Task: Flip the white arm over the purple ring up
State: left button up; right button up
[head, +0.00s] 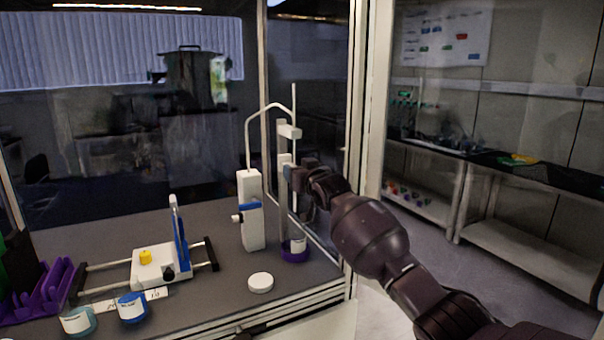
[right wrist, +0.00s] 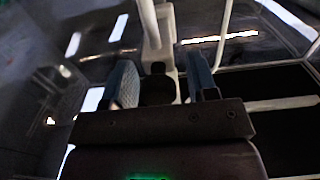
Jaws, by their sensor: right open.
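The purple ring (head: 295,254) sits at the foot of a white stand near the right edge of the dark worktop, with a small white-labelled container (head: 298,244) in it. Above it rises the white upright part (head: 289,131) of the stand; which piece is the white arm is hard to tell. My right gripper (head: 294,175) comes in from the right, level with the stand's middle and partly covering it. In the right wrist view its two fingers (right wrist: 163,84) are apart, with a white bar (right wrist: 150,25) beyond them. Contact is unclear. My left gripper is not in view.
A white block device (head: 250,210) with a bent tube stands just left of the stand. A white round lid (head: 261,282), a white-and-blue device (head: 155,266), two labelled jars (head: 131,307) and a purple rack (head: 45,292) share the worktop. A frame post (head: 357,130) rises right of the stand.

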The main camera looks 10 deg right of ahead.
jog(key=b+v, duration=0.1)
jog(key=v, duration=0.9)
jog(key=shift+s+d, duration=0.15)
jog(key=shift+s, duration=0.25)
jog(key=shift+r, duration=0.15)
